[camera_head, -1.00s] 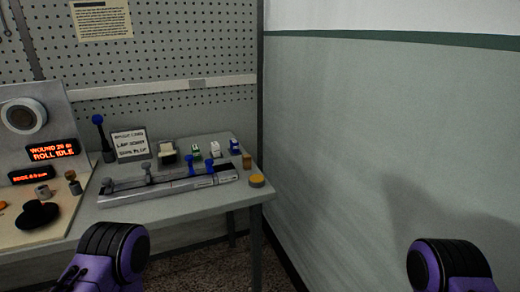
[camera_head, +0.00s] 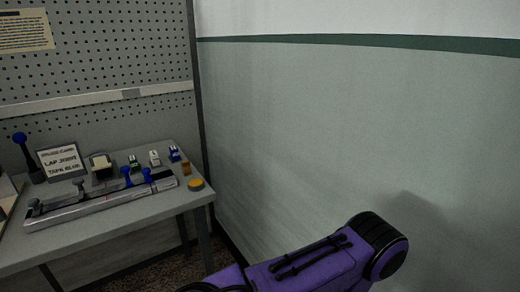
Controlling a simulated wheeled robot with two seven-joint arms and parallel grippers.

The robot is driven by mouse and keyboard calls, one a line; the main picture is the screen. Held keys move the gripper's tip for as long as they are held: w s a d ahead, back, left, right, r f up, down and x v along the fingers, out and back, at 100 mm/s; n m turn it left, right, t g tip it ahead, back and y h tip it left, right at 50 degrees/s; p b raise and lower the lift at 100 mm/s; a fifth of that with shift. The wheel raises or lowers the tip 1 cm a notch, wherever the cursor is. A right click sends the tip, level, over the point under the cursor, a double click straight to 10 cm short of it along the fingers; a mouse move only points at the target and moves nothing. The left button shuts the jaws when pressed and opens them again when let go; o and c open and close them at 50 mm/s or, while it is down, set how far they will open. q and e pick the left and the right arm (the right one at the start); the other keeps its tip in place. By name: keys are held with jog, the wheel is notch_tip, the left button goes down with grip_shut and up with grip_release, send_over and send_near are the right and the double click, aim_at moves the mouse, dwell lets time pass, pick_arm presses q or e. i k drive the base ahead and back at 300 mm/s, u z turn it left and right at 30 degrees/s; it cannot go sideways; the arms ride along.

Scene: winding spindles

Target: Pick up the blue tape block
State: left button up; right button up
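A small blue block (camera_head: 174,153), which looks like the blue tape block, stands at the back right of the grey table, near the table's right end. A white block (camera_head: 154,158) and a green block (camera_head: 134,161) stand in a row to its left. Neither gripper shows in the head view. One purple and black arm of mine comes in at the bottom right, well apart from the table, and its gripper is out of sight.
A long metal rail (camera_head: 100,203) with blue and grey knobs lies along the table front (camera_head: 120,231). A sign (camera_head: 60,162), a tape holder (camera_head: 102,166) and a yellow disc (camera_head: 195,184) also stand there. The wall (camera_head: 300,150) closes the right side.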

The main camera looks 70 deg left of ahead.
aim_at(174, 152)
jog(key=z, duration=0.5)
jog(key=k, duration=2.05)
jog(key=u, duration=0.05)
